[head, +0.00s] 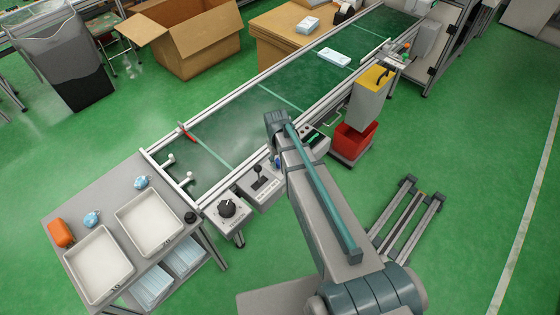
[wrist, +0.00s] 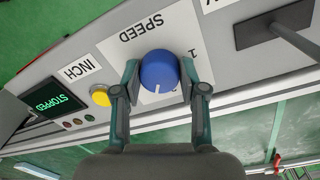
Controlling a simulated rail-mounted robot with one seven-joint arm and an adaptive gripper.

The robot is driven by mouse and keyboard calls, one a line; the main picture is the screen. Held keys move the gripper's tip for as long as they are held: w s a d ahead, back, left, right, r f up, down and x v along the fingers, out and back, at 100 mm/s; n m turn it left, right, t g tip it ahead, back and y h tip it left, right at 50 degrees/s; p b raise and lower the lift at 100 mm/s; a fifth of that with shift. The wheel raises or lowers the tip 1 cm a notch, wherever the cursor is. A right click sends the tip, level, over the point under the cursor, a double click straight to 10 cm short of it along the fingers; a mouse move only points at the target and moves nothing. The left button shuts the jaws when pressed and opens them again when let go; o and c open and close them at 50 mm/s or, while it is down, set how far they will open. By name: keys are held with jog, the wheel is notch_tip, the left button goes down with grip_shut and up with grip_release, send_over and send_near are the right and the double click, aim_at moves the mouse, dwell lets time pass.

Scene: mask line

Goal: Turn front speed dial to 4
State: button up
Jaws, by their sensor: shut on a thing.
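The blue speed dial (wrist: 158,66) sits on a light panel marked SPEED, upside down in the wrist view. My gripper (wrist: 160,74) has one finger on each side of the dial and is shut on it. A short white pointer line on the dial faces the bottom of the picture. A numeral 1 shows at the dial's upper right; other scale marks are partly hidden by the right finger. In the head view my arm covers the dial and most of the gripper.
A yellow button (wrist: 101,96) marked INCH and a STOPPED display (wrist: 57,103) lie left of the dial. A lever (wrist: 286,35) stands to the right. In the head view, a box with a black knob (head: 227,208) and a red bin (head: 356,139) are near the conveyor (head: 255,108).

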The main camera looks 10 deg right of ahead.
aim_at(279, 161)
jog(key=shift+m, duration=0.9)
jog(key=o, duration=1.1)
jog(key=shift+o, duration=0.2)
jog(key=shift+r, duration=0.1)
notch_tip(279, 161, up, 12)
jog(key=shift+a, duration=0.35)
jog(key=shift+w+d, duration=0.1)
